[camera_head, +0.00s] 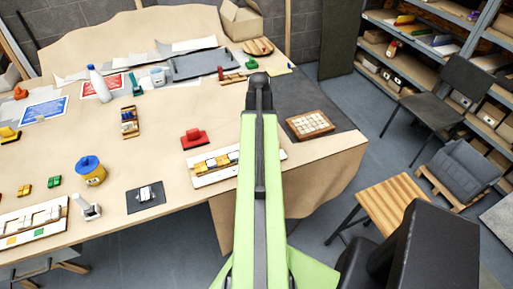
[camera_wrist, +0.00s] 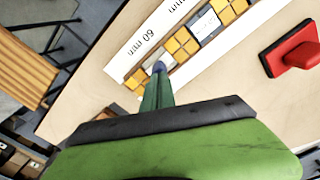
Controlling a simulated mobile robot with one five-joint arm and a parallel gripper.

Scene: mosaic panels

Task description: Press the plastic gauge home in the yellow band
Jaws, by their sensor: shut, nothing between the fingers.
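The yellow band (camera_wrist: 136,79) is a row of yellow tiles along a white panel (camera_wrist: 118,69) marked "60 mm" in the wrist view. A pale grey piece with small dark print, perhaps the plastic gauge (camera_wrist: 205,23), sits in the row between yellow tiles. Another pale piece shows beside my fingertip, partly hidden. My gripper (camera_wrist: 159,68) is shut and empty, its tip over the row; contact cannot be told. In the head view the yellow band (camera_head: 222,160) lies on the white panel (camera_head: 203,181) left of my arm, which hides its right part.
A red-handled block (camera_wrist: 293,52) stands beside the panel; it also shows in the head view (camera_head: 194,138). A wooden tray of pale tiles (camera_head: 310,124) lies right of my arm. A yellow pot with a blue lid (camera_head: 91,171) stands left. The table's front edge is near the panel.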

